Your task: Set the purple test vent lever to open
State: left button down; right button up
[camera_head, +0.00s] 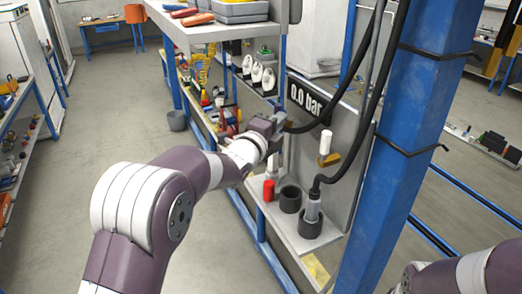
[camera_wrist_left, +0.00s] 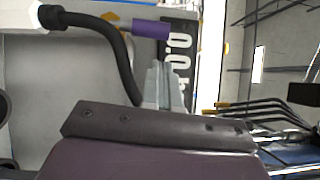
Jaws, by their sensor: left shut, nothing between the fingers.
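The purple lever grip (camera_wrist_left: 151,29) shows near the top of the left wrist view, beside the pressure display. In the head view I cannot make it out; my left gripper and arm cover part of that panel. My left gripper (camera_head: 280,122) is at the panel, just left of and below the display. In the left wrist view its grey fingers (camera_wrist_left: 166,72) are shut and empty, with their tips just below the purple grip. I cannot tell whether they touch it. My right arm enters at the lower right of the head view; its gripper is out of view.
The display (camera_head: 305,98) reads 0.0 bar. A black hose (camera_head: 365,110) hangs down to a shelf (camera_head: 290,232) with dark cups (camera_head: 290,199) and a red cylinder (camera_head: 268,190). A yellow-handled valve (camera_head: 329,158) is on the panel. A blue post (camera_head: 408,130) stands to the right.

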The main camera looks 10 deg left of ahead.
pick_arm(q)
jog(key=r+b+v, duration=0.1)
jog(key=b+v, duration=0.4)
jog(key=v, duration=0.6)
jog(key=s+a+f+n+g+y, duration=0.3)
jog(key=f+n+g, duration=0.1)
jog(key=f+n, duration=0.4)
jog(key=s+a+f+n+g+y, duration=0.3)
jog(key=f+n, duration=0.3)
jog(key=f, duration=0.4)
jog(key=s+f+n+g, duration=0.4)
jog(key=s+f, duration=0.1)
jog(key=s, duration=0.4)
jog(key=s+f+n+g, duration=0.4)
jog(key=s+f+g, duration=0.1)
jog(key=s, duration=0.5)
jog(key=shift+s+f+n, duration=0.35)
jog(key=shift+f+n, duration=0.05)
jog(key=shift+f, duration=0.45)
pick_arm(e)
jog(key=f, duration=0.5)
jog(key=shift+s+d+f, duration=0.1)
jog(key=shift+s+f, duration=0.05)
jog(key=shift+s, duration=0.15)
pick_arm(q)
jog(key=shift+s, duration=0.1)
pick_arm(e)
jog(key=shift+s, duration=0.1)
